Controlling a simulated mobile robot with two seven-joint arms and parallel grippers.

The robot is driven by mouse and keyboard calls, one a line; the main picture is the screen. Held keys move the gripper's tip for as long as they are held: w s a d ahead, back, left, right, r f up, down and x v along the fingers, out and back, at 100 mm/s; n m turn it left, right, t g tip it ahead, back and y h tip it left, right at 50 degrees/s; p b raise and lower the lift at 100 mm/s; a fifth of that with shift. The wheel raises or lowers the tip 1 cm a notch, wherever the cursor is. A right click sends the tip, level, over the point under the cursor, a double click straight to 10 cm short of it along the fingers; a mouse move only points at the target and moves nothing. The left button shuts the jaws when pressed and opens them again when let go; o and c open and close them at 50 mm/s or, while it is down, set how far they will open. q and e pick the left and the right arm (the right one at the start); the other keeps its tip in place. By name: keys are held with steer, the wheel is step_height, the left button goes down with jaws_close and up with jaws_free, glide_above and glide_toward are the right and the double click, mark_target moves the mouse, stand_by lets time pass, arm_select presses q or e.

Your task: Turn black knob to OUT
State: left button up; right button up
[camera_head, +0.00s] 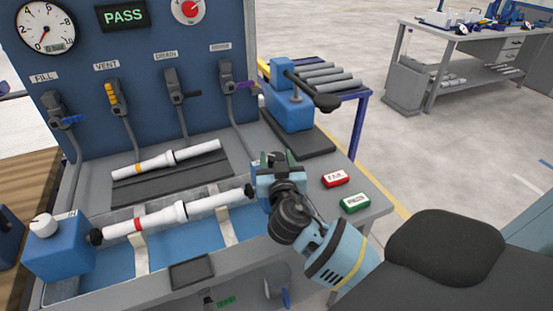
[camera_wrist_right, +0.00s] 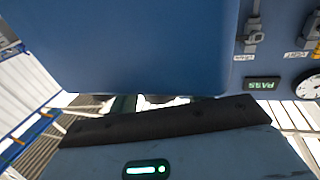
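My right gripper (camera_head: 276,163) comes in from the lower right and points down at the right end block of the water trough. That blue block (camera_head: 262,187) is mostly covered by my gripper and wrist. I cannot make out a black knob there; it may be hidden behind the gripper. In the right wrist view a blue surface (camera_wrist_right: 150,45) fills much of the picture, and the finger tips are hidden, so their opening does not show. A white knob (camera_head: 42,224) sits on the left blue block (camera_head: 60,262). My left gripper is not in view.
A pipe (camera_head: 150,217) with white fittings lies along the trough; another pipe (camera_head: 168,158) lies behind it. Red (camera_head: 335,178) and green (camera_head: 355,203) boxes lie right of my wrist. A blue press (camera_head: 288,105) with a black-ended lever stands behind. The panel reads PASS (camera_head: 123,16).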

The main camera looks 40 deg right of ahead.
steer(key=c, duration=0.6)
steer(key=shift+c, duration=0.2)
steer(key=shift+n+t+y, duration=0.3)
steer(key=shift+n+y, duration=0.1)
steer(key=shift+y, duration=0.2)
steer(key=shift+n+t+y, duration=0.3)
steer(key=shift+n+y, duration=0.3)
steer(key=shift+y, duration=0.3)
steer(key=n+y, duration=0.1)
steer(key=y, duration=0.1)
steer(key=n+t+y+p, duration=0.1)
steer(key=n+y, duration=0.1)
steer(key=y, duration=0.1)
steer(key=shift+r+n+p, duration=0.15)
steer(key=shift+n+p, duration=0.15)
steer(key=shift+n+y, duration=0.3)
steer(key=shift+y, duration=0.4)
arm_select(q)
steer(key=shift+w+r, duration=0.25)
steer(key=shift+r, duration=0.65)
